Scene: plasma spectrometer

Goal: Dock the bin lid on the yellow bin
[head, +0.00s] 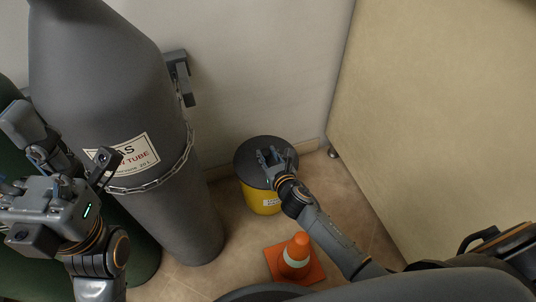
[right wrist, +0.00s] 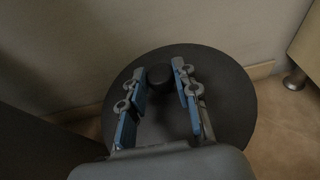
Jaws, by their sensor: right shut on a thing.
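The yellow bin (head: 261,200) stands on the floor near the wall, with a label on its front. The round dark bin lid (head: 252,153) covers the bin's top in the head view; I cannot tell whether it is seated or slightly above the rim. My right gripper (head: 270,160) is over the lid. In the right wrist view, my right gripper (right wrist: 168,85) is shut on the lid's dark knob (right wrist: 160,77), with the wide lid (right wrist: 228,95) below. The bin itself is hidden there. My left gripper (head: 63,142) is open and empty, in front of the gas cylinder.
A large grey gas cylinder (head: 165,200), chained to a wall bracket (head: 180,75), stands left of the bin. A green cylinder (head: 140,262) is beside it. An orange cone (head: 297,262) stands in front of the bin. A beige cabinet (head: 440,120) is at the right.

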